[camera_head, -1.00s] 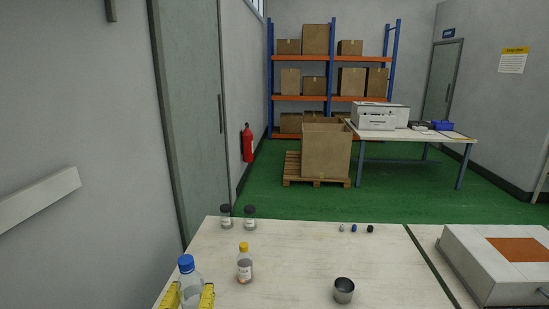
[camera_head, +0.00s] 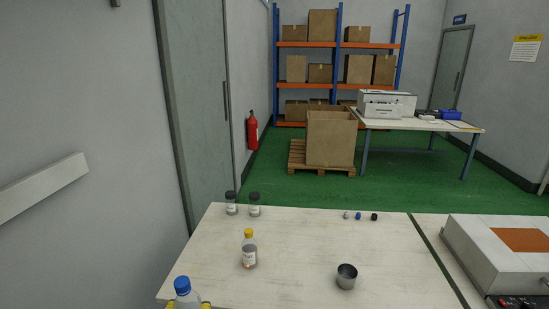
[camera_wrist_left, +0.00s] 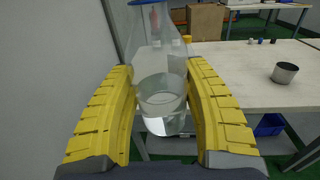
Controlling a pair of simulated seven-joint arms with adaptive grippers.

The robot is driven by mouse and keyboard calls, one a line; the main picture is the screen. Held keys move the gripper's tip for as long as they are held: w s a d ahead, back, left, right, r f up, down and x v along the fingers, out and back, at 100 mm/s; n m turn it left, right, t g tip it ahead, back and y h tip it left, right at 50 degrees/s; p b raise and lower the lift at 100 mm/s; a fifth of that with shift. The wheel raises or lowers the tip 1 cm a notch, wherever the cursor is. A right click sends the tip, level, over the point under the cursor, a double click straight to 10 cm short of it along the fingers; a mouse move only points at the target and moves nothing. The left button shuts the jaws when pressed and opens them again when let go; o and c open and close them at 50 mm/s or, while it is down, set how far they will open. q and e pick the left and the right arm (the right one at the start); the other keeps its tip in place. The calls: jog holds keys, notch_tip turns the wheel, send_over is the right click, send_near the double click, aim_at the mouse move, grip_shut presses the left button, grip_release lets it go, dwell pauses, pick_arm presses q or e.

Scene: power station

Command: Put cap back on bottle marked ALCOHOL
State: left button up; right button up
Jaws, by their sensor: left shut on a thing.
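A clear bottle with a blue top (camera_head: 182,285) is at the bottom left of the head view. My left gripper (camera_head: 188,306) has its yellow fingers shut around this bottle, which is partly cut off by the picture edge. The left wrist view shows the clear bottle (camera_wrist_left: 160,85) upright between the fingers, with clear liquid low inside. No marking on it can be read. Three small caps stand at the table's back: a grey cap (camera_head: 346,215), a blue cap (camera_head: 358,216) and a black cap (camera_head: 374,217). My right gripper is not in view.
A yellow-topped bottle (camera_head: 249,252) and two dark-topped bottles (camera_head: 231,206) (camera_head: 255,206) stand on the white table (camera_head: 300,240). A metal cup (camera_head: 346,278) stands nearer the front. A grey box (camera_head: 500,240) is at right. The table's middle is clear.

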pick_arm(q)
jog(key=w+d+m+g+h, duration=0.2)
jog(key=w+d+m+h, duration=0.2)
jog(key=d, duration=0.3)
jog(key=w+d+m+g+h, duration=0.2)
jog(key=w+d+m+h, duration=0.2)
jog(key=d+h, duration=0.3)
jog(key=shift+w+d+f+h, duration=0.3)
jog(key=shift+w+d+f, duration=0.05)
jog(key=shift+w+d, duration=0.15)
grip_shut()
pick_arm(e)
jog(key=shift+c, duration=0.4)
